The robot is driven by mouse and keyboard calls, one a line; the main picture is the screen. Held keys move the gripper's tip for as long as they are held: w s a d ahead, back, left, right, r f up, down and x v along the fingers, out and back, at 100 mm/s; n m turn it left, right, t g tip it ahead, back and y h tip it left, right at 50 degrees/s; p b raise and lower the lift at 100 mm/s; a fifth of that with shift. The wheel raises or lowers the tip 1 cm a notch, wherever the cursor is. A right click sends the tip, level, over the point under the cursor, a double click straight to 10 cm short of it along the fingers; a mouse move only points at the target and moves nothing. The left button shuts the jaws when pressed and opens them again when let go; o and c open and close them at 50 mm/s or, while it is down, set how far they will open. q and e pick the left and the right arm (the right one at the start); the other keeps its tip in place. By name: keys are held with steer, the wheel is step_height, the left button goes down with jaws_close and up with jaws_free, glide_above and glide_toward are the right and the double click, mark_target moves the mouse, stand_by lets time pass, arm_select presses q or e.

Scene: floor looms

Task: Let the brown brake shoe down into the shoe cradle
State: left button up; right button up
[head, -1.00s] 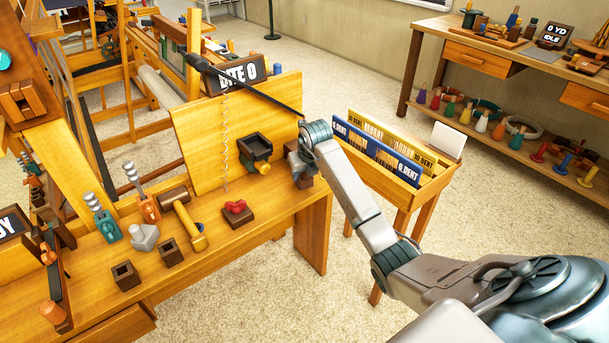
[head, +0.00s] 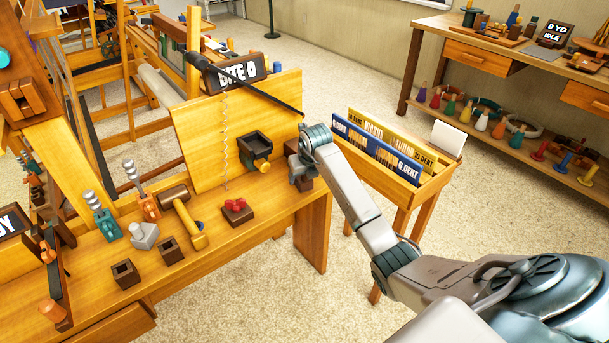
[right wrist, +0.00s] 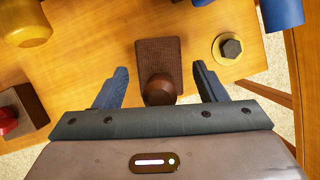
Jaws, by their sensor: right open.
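The brown brake shoe (right wrist: 157,55), a dark, rough-faced block with a round brown knob at its near end, lies between the fingers of my right gripper (right wrist: 161,70) in the right wrist view. The fingers are spread, one on each side of the knob, with a gap on both sides. In the head view, my right gripper (head: 300,166) is low at the right end of the wooden bench (head: 290,212), mostly hiding the brown block there. I cannot make out the shoe cradle apart from the shoe. My left gripper is out of view.
A brown block with a red top (head: 237,210) stands left of my right gripper. A dark box with a yellow knob (head: 255,148) is behind it. A mallet (head: 190,222) and small holders lie further left. A rack of reeds (head: 395,150) stands right of the bench.

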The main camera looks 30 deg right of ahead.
steer(key=w+a+v, duration=0.1)
steer(key=v, duration=0.9)
steer(key=a+r+n+t+y, duration=0.15)
steer(key=a+t+y, duration=0.45)
steer(key=a, duration=0.7)
steer(key=s+a+r+m+t+y, duration=0.5)
steer(key=s+r+m+t+y, duration=0.15)
steer(key=r, duration=0.25)
steer(key=s+d+m+t+h, duration=0.5)
steer(key=d+m+t+h, duration=0.15)
steer(key=m+h, duration=0.65)
steer(key=s+d+f+m+g+h, duration=0.55)
steer(key=s+f+m+g, duration=0.3)
steer(key=f+m, duration=0.35)
steer(key=s+a+f+m+g+y, duration=0.1)
steer(key=s+a+f+g+y, duration=0.2)
steer(key=s, duration=0.6)
steer(key=s+a+f+m+g+y, duration=0.1)
steer(key=s+a+f+g+y, duration=0.2)
steer(key=s+f+g, duration=0.5)
step_height(320, 180, down, 2)
steer(key=shift+s+a+f+m, duration=0.25)
steer(key=shift+s+a+m, duration=0.15)
steer(key=shift+s+a, duration=0.6)
